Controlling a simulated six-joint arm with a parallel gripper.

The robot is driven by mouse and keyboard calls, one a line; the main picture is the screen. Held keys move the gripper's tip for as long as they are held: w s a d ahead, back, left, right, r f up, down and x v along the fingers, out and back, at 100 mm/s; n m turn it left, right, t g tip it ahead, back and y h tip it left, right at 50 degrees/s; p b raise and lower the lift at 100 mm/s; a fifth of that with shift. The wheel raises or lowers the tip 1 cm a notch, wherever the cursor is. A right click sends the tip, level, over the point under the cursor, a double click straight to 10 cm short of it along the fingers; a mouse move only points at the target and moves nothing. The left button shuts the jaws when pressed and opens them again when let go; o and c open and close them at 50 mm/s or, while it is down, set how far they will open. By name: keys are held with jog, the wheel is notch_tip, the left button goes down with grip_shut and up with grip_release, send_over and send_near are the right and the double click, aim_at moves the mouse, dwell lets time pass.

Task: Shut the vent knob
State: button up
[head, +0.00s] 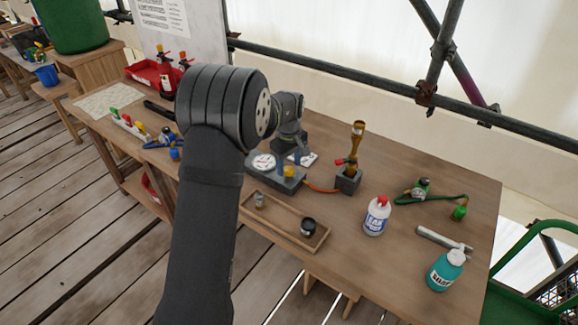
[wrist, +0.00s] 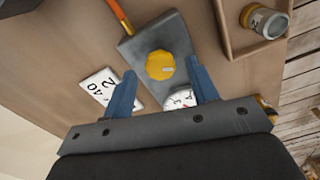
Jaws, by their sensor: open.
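A yellow knob (wrist: 160,65) sits on a grey block (wrist: 135,47) on the workbench. I take it to be the vent knob. A round white dial (wrist: 180,99) lies on the block, partly hidden by the right finger.
An orange hose (head: 320,188) runs from the block to a brass burner (head: 353,150). A card reading 40 2 (wrist: 98,86) lies beside the block. A wooden tray (head: 285,222) with small jars is in front. White (head: 376,218) and teal (head: 446,271) bottles stand right.

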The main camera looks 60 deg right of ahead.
jog(key=shift+f, duration=0.6)
jog(key=c, duration=1)
jog(key=shift+o, duration=0.2)
jog(key=shift+m, duration=0.4)
jog(key=m, duration=0.5)
jog(key=shift+m, duration=0.4)
jog(key=m, duration=0.5)
jog(key=shift+m, duration=0.3)
